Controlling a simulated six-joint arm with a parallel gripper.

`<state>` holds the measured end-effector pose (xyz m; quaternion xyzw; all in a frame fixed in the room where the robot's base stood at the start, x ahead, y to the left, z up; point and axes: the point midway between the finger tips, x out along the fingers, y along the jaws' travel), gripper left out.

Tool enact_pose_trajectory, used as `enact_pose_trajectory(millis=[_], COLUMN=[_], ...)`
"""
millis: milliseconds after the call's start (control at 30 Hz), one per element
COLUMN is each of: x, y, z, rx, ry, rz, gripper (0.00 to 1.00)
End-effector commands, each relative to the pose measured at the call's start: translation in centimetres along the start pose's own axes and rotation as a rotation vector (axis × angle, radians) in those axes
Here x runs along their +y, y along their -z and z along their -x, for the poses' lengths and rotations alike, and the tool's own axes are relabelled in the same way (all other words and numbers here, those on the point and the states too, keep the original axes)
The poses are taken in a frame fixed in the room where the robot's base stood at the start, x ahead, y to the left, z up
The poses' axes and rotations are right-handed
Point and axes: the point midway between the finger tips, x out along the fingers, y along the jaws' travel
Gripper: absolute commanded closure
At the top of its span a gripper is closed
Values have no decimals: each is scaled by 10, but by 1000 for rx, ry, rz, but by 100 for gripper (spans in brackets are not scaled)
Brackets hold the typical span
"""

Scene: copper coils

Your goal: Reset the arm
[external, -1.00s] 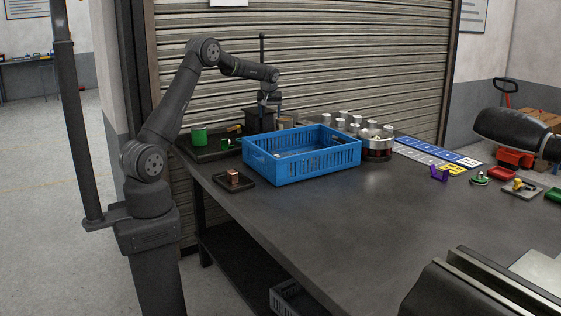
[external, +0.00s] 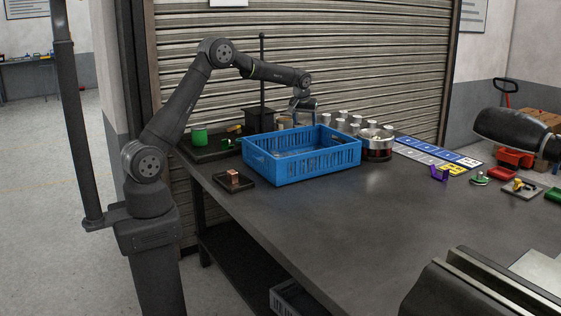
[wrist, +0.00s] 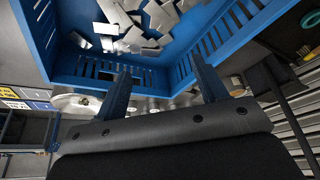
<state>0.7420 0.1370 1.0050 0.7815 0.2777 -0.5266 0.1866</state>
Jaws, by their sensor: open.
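My gripper (external: 303,106) is above the back part of the blue crate, in the external view. In the wrist view its two fingers (wrist: 163,85) stand wide apart with nothing between them. The blue crate (external: 300,165) stands on the table, and several flat metal pieces lie in it in the wrist view, where its wall (wrist: 85,68) shows beyond the fingers. A copper-coloured coil block (external: 233,175) sits on a small dark tray (external: 249,182) left of the crate.
A silver round bowl (external: 377,150) stands right of the crate, with several metal cylinders (external: 341,124) behind. The table's front middle (external: 340,220) is clear.

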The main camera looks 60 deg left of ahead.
Motion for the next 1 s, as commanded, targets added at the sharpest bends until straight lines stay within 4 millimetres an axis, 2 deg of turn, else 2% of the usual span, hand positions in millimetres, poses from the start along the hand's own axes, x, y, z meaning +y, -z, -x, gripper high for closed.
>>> enact_pose_trajectory(millis=[33,300,500,700,1000], x=[11,56,84,99,103], y=[-6,-32,-50,-60,-63], z=[2,13,20,24,26], rx=[0,-1,-2,-2,-2], ry=[-8,-42,-64,-76,-79], rz=[-18,-103,-156,-186,-194], gripper=[35,35,35,35,35])
